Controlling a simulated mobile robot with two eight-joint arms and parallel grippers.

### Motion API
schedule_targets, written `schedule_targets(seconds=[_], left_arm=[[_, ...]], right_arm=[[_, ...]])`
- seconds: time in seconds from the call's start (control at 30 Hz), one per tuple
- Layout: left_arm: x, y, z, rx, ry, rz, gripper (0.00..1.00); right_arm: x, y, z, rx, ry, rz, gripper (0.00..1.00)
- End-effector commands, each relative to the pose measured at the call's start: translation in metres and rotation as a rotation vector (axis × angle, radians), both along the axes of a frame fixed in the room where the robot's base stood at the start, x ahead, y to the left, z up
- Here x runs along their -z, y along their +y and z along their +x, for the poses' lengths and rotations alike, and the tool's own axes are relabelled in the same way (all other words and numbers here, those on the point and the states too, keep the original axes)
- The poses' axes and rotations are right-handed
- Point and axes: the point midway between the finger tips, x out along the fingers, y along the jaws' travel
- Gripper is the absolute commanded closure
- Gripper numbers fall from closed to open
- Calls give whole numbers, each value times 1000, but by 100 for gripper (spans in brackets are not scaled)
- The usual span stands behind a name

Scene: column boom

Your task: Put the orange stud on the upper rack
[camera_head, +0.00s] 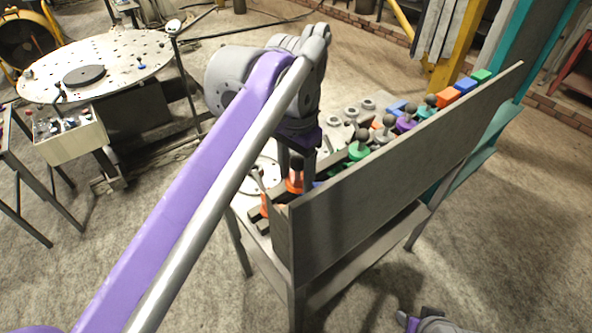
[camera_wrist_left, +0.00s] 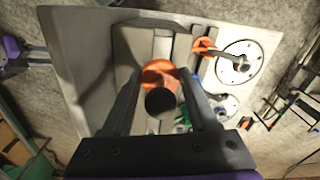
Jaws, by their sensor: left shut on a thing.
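My left gripper (camera_head: 294,172) is shut on the orange stud (camera_head: 295,186), at the near left end of the bench behind a tall grey board. In the left wrist view, the orange stud (camera_wrist_left: 157,72) and its dark round knob (camera_wrist_left: 160,102) lie between the fingers of the left gripper (camera_wrist_left: 160,88). A rack with several studs, among them a green stud (camera_head: 359,149) and a purple stud (camera_head: 405,122), runs along the board. I cannot tell upper from lower rack, nor whether the held stud touches a rack. Part of my right gripper (camera_head: 428,322) shows at the bottom edge; its jaws are unclear.
The grey board (camera_head: 390,165) stands along the bench's near side and hides part of the racks. Orange (camera_head: 447,97), blue and green blocks sit at the far end. A second orange piece (camera_wrist_left: 203,46) lies beside a round plate (camera_wrist_left: 240,62). A round perforated table (camera_head: 110,65) stands left.

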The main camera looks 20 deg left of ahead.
Motion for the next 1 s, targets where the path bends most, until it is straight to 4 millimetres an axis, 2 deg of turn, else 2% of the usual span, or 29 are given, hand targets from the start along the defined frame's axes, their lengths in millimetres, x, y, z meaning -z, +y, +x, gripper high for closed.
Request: schedule_targets(seconds=[0.7, 0.87, 0.9, 0.93, 1.0], left_arm=[[22, 0, 0, 0, 0, 0, 98], [22, 0, 0, 0, 0, 0, 98], [22, 0, 0, 0, 0, 0, 35], [22, 0, 0, 0, 0, 0, 30], [22, 0, 0, 0, 0, 0, 28]], right_arm=[[14, 0, -4, 0, 8, 0, 50], [14, 0, -4, 0, 8, 0, 50], [14, 0, -4, 0, 8, 0, 50], [14, 0, -4, 0, 8, 0, 50], [14, 0, -4, 0, 8, 0, 50]])
